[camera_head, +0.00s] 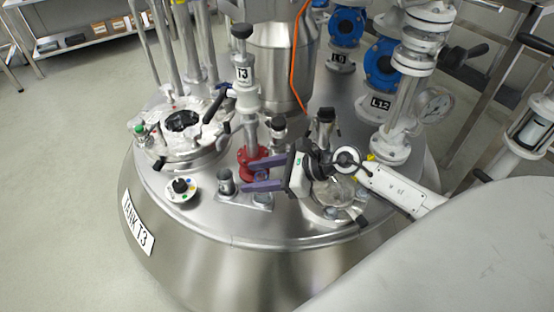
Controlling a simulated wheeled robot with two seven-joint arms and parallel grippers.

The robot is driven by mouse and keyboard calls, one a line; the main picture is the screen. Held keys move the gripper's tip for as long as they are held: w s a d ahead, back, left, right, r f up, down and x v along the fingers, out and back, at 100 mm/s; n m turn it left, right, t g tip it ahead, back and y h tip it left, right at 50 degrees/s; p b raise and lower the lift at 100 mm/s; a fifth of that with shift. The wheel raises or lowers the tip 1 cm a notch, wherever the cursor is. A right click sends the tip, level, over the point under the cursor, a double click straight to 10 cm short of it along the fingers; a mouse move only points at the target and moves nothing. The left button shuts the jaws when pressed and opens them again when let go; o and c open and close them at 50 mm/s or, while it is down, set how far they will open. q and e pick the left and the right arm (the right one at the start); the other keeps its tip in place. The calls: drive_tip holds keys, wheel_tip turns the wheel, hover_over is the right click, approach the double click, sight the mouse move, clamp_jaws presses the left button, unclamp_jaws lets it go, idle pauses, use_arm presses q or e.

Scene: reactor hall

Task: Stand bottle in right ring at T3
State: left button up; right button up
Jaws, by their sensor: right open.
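My right gripper (243,177) is open, its two purple fingers pointing left over the lid of tank T3 (139,225). Below and beside the fingers is a small metal plate (240,201) with two short grey cylindrical holders, the left one (226,184) with a dark top and the right one (263,200) partly under the lower finger. A small dark reddish shape shows between the fingers; I cannot tell whether it is a bottle or part of the red flange (258,160) behind. No bottle is clearly seen. My left gripper is not in view.
A pipe tagged T3 (244,74) rises behind the fingers. A round hatch (182,122) and a knob with coloured dots (180,187) lie to the left. A sight glass lies under my right wrist.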

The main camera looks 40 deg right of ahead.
drive_tip(key=p+v, duration=0.2)
drive_tip(key=v, duration=0.7)
drive_tip(key=a+r+m+t, duration=0.4)
drive_tip(key=a+m+t, duration=0.1)
drive_tip(key=m, duration=0.6)
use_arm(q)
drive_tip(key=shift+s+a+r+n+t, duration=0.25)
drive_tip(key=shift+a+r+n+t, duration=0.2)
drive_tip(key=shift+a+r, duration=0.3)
use_arm(e)
drive_tip(key=s+a+f+m+g+h, duration=0.1)
drive_tip(key=s+a+f+m+g, duration=0.2)
drive_tip(key=m, duration=1.3)
drive_tip(key=s+a+f+m+g+h, duration=0.2)
drive_tip(key=s+a+f+m, duration=0.6)
drive_tip(key=m, duration=0.7)
drive_tip(key=s+a+g, duration=0.1)
drive_tip(key=s+a, duration=0.1)
drive_tip(key=shift+s+f+m+h, duration=0.3)
drive_tip(key=shift+s+f+m, duration=0.1)
